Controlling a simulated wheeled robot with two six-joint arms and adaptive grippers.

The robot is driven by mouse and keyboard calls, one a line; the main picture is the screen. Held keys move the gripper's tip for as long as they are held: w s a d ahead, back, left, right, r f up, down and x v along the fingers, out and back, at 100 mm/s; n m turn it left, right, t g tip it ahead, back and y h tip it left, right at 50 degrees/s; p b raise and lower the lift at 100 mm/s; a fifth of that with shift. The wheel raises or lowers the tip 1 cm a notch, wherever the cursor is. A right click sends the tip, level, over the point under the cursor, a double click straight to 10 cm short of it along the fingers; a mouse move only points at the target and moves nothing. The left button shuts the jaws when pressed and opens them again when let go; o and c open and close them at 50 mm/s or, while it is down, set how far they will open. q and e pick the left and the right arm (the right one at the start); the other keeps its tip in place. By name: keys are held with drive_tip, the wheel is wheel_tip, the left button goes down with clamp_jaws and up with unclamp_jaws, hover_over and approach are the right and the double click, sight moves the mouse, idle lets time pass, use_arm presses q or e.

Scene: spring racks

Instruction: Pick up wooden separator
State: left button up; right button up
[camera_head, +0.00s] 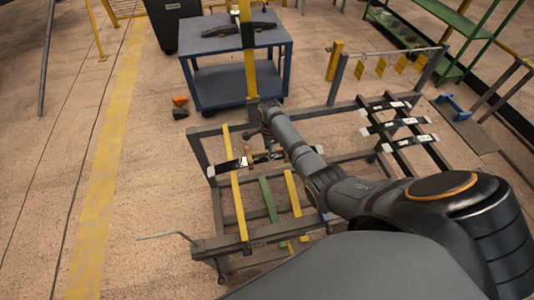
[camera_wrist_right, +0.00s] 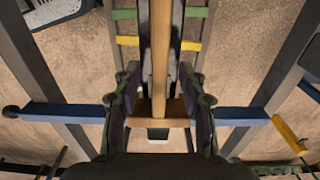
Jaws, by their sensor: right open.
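The wooden separator shows in the right wrist view as a light wooden bar (camera_wrist_right: 160,50) with a crosspiece at its near end. It lies between the two fingers of my right gripper (camera_wrist_right: 160,112), which is open. The fingers stand on either side of it, and I cannot tell whether they touch it. In the head view a small brown part of the separator (camera_head: 248,151) shows beside my right gripper (camera_head: 266,143), over the frame rack; my arm hides some of this area. My left gripper is in neither view.
The dark metal rack (camera_head: 209,245) has yellow (camera_head: 236,190) and green (camera_head: 268,198) bars. A dark leaf spring (camera_head: 228,166) with pale ends lies beside the separator. More springs (camera_head: 395,123) lie on the rack's right side. A blue cart (camera_head: 232,82) stands behind. Open floor is at left.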

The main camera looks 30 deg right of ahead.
clamp_jaws()
drive_tip(key=shift+r, duration=0.1)
drive_tip(key=shift+r, duration=0.55)
drive_tip(key=shift+w+r, duration=0.1)
drive_tip(key=shift+r, duration=0.75)
drive_tip(key=s+d+r+b, duration=0.1)
drive_tip(key=s+d+r, duration=0.5)
drive_tip(key=s+r, duration=0.4)
drive_tip(key=s, duration=0.3)
